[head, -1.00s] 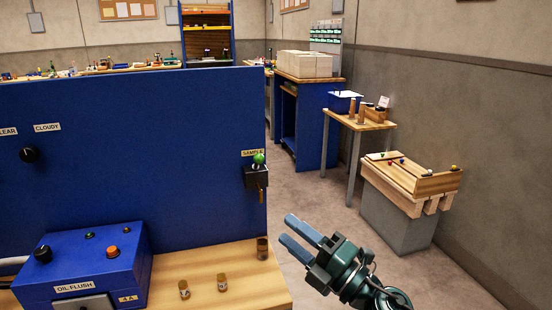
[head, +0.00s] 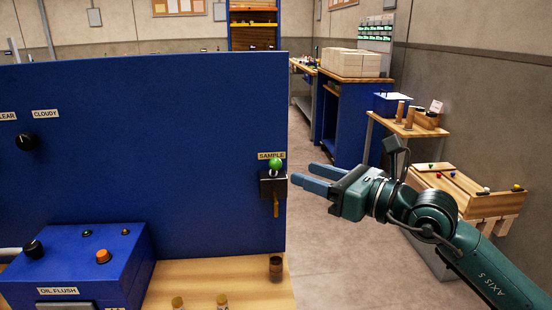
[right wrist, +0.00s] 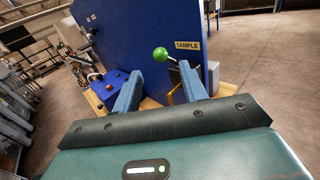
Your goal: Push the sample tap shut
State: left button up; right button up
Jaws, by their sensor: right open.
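The sample tap (head: 272,186) is a black block on the right edge of a blue panel, under a SAMPLE label (head: 271,156). Its lever ends in a green ball (head: 275,164), and a brass-coloured spout hangs below. My right gripper (head: 308,178) is open and empty, just right of the tap and apart from it in the head view. In the right wrist view, the green ball (right wrist: 160,54) and its lever show beyond and between the open fingers (right wrist: 160,92). My left gripper is not in view.
The blue panel (head: 140,150) stands on a wooden bench (head: 250,294). A dark cup (head: 276,268) stands below the tap, with two small jars (head: 222,301) nearby. A blue OIL FLUSH box (head: 80,262) is at the left. Open floor (head: 330,250) lies right of the bench.

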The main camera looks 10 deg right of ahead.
aim_at(281, 165)
jog(key=p+x, duration=0.1)
jog(key=x, duration=0.7)
jog(key=shift+w+a, duration=0.25)
jog(key=shift+a, duration=0.05)
jog(key=shift+c, duration=0.5)
grip_shut()
